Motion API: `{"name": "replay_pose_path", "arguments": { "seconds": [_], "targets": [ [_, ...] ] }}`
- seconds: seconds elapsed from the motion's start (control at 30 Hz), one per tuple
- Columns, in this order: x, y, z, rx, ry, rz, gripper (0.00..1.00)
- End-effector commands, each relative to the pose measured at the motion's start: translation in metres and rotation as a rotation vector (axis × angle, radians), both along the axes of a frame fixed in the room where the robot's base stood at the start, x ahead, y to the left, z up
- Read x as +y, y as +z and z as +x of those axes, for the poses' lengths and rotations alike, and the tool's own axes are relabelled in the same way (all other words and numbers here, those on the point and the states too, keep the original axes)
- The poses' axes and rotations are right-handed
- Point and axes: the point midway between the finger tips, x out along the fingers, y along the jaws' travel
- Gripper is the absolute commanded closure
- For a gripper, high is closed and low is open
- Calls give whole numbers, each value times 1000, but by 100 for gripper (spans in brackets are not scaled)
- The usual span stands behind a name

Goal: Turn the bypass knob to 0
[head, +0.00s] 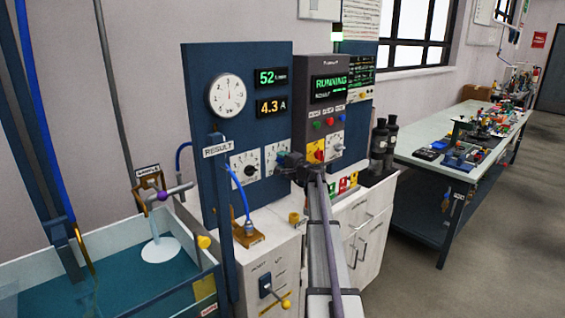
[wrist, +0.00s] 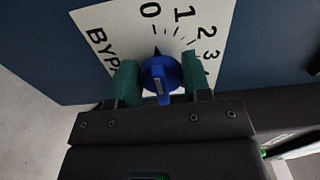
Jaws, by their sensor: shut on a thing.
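The bypass dial plate (wrist: 110,30) is white, with the numbers 0, 1, 2, 3 and more beyond, and it is partly hidden by my gripper. The blue bypass knob (wrist: 160,72) stands in front of it, with a pale line on its face. A dark pointed tip above the knob points close to the 0. My gripper (wrist: 160,80) is shut on the knob, with one green finger on each side. In the head view, my gripper (head: 284,160) is at the right dial plate (head: 270,161) on the blue panel; the knob is hidden there.
Another dial plate (head: 245,168) with a dark knob is just left. A blue hose (head: 243,200) hangs below left.

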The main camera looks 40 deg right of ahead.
Motion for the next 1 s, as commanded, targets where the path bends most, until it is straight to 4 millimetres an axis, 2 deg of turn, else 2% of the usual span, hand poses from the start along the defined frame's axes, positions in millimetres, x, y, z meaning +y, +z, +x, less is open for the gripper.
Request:
{"name": "replay_pose_path", "arguments": {
  "seconds": [0.03,0.07,0.3,0.53,0.63,0.9,1.0],
  "targets": [
    [0,0,-1,1,0,-1,79],
    [0,0,-1,1,0,-1,55],
    [0,0,0,0,0,0,33],
    [0,0,-2,0,0,0,33],
    [0,0,-12,0,-1,1,33],
    [-3,0,-78,0,-2,0,33],
    [-5,0,-97,0,-2,0,33]
  ]
}}
